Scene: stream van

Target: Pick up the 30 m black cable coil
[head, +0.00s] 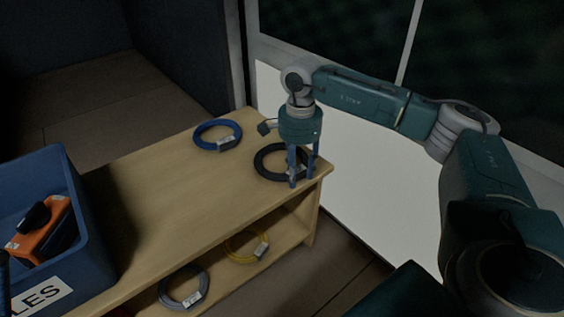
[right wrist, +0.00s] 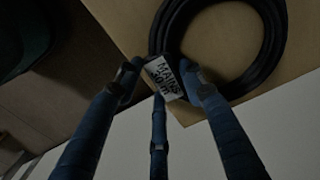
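The black cable coil (head: 270,166) lies flat near the right end of the wooden bench top. In the right wrist view the coil (right wrist: 275,35) shows as a thick black ring with a white tag (right wrist: 163,78) that seems to read "MAINS 30 m". My right gripper (head: 301,180) points down over the coil's right side. In the right wrist view its fingers (right wrist: 158,80) stand apart around the tag and the coil's edge; a firm grip does not show. A dark blue sliver at the head view's left edge may be my left gripper; its state is hidden.
A blue cable coil (head: 217,136) lies on the bench top (head: 165,195) to the left. A yellow coil (head: 243,247) and a grey coil (head: 183,288) lie on the lower shelf. A blue crate (head: 85,225) holding an orange item stands at the left. A white wall panel rises behind the bench end.

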